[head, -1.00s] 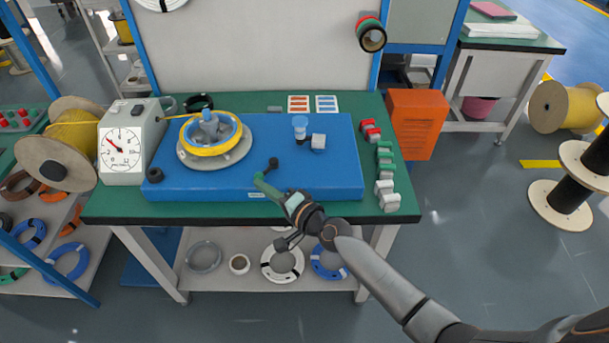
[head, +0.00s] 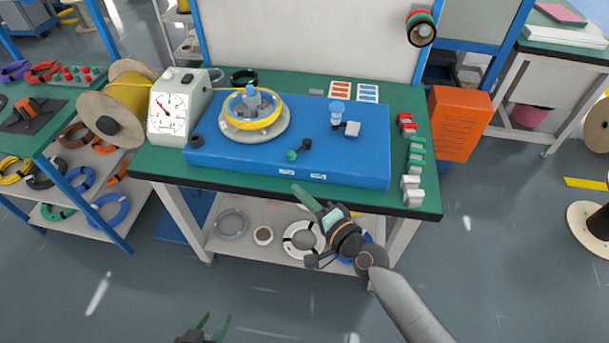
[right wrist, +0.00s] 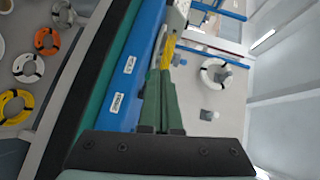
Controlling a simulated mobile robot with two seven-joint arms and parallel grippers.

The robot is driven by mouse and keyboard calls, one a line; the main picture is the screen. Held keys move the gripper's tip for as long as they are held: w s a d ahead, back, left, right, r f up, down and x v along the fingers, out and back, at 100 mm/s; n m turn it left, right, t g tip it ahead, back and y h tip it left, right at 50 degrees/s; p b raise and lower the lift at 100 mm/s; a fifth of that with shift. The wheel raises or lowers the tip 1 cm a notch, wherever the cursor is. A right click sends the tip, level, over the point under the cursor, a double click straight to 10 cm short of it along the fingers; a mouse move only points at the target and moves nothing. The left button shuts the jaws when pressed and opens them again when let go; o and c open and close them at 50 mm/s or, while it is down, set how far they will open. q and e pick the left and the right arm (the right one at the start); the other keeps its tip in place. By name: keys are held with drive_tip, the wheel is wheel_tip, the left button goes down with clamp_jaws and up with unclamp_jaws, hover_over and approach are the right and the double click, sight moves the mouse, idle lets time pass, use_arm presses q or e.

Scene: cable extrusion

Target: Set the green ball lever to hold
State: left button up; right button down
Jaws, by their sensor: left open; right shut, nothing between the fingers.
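The green ball lever (head: 293,156) is on top of the blue box, near its front edge. Its arm slants from a dark pivot down-left to the green ball. The ball points roughly toward the left of two small white labels (head: 287,172) on the box's front face; their text is too small to read. My right gripper (head: 305,194) is shut and empty, in front of the box and apart from the lever. In the right wrist view its closed green fingers (right wrist: 162,85) are beside the blue front face; the lever is not identifiable there. My left gripper (head: 214,322) is open and empty at the bottom, low before the table.
The blue box (head: 225,162) stands on a green-topped table (head: 160,170). Red, green and white blocks (head: 415,160) line the right edge.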

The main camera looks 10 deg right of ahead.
drive_tip(key=shift+s+a+r, duration=0.15)
drive_tip(key=shift+s, duration=0.6)
drive_tip(key=shift+s+a+r, duration=0.1)
drive_tip(key=shift+s, duration=0.6)
drive_tip(key=s+d+f+n+g+h, duration=0.2)
drive_tip(key=s+d+f+n, duration=0.4)
drive_tip(key=s, duration=0.3)
drive_tip(key=s+d+f+n+g+h+p, duration=0.1)
drive_tip(key=s+d+f+n+g+h, duration=0.2)
drive_tip(key=s+d+f+n, duration=0.3)
drive_tip(key=s+f, duration=0.1)
drive_tip(key=s, duration=0.2)
drive_tip(key=shift+d+f+h, duration=0.15)
drive_tip(key=shift+f+h, duration=0.2)
drive_tip(key=shift+h, duration=0.05)
